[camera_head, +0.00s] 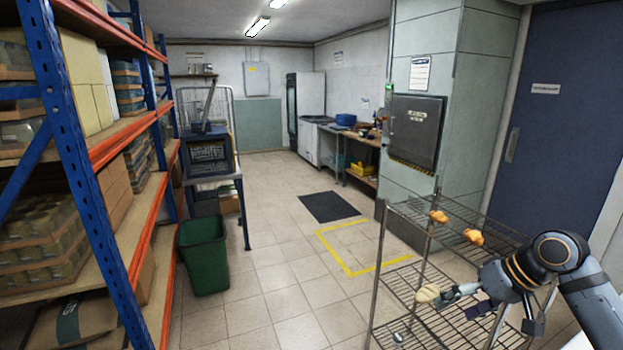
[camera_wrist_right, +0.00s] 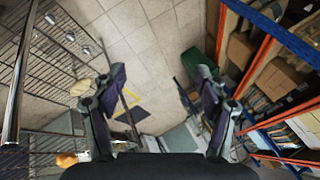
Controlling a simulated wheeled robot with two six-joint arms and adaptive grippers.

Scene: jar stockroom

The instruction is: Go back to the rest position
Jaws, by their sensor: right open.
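My right gripper (camera_head: 503,314) reaches in from the right over the wire rack and is open. My left gripper is in neither view.
The wire rack (camera_head: 375,290) stands front right, with two golden pastries (camera_head: 438,216) (camera_head: 473,237) on top. Blue-and-orange shelving (camera_head: 75,140) lines the left. A green bin (camera_head: 205,255) stands beside it. The middle floor is clear around a dark mat (camera_head: 329,207).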

